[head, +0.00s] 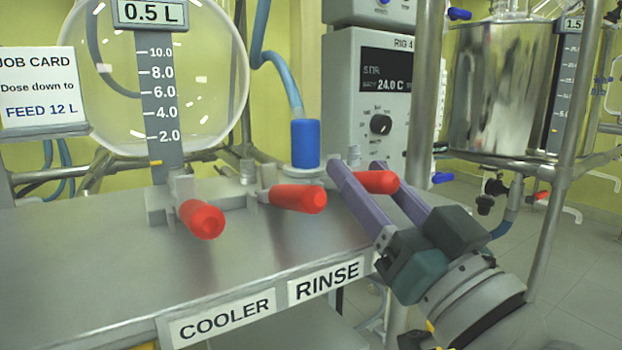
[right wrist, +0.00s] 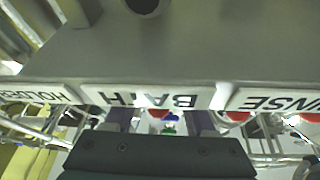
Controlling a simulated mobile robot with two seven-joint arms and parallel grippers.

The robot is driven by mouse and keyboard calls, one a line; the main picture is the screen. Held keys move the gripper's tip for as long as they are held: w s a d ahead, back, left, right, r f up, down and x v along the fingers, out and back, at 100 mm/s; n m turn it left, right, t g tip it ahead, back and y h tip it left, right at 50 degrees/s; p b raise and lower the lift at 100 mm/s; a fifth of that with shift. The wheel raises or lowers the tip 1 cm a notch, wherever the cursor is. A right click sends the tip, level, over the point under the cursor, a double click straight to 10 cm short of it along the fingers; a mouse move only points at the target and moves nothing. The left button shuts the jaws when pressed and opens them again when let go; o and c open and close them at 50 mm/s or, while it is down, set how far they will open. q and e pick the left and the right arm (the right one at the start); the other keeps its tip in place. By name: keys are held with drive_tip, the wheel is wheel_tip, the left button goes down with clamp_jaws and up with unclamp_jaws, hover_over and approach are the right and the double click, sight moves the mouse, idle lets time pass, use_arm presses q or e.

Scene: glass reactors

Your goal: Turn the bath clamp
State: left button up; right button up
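Three red clamp handles stand along the steel shelf in the head view: the left one (head: 202,219) over the COOLER label, the middle one (head: 298,198) over the RINSE label, and the right one (head: 377,181). My right gripper (head: 358,165) reaches in from the lower right, its purple fingers apart and overlapping the right handle. In the right wrist view, the upside-down BATH label (right wrist: 183,98) lies ahead of this gripper, and some red (right wrist: 160,113) shows between the fingers. Contact cannot be told. My left gripper is not in view.
The COOLER label (head: 220,318) and RINSE label (head: 327,282) line the front edge of the shelf (head: 95,260). Behind stand a round glass vessel (head: 215,90), a blue cylinder (head: 306,143) and a control box (head: 350,80). A metal post (head: 428,75) rises near my right gripper.

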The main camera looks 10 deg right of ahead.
clamp_jaws()
idle(1.2)
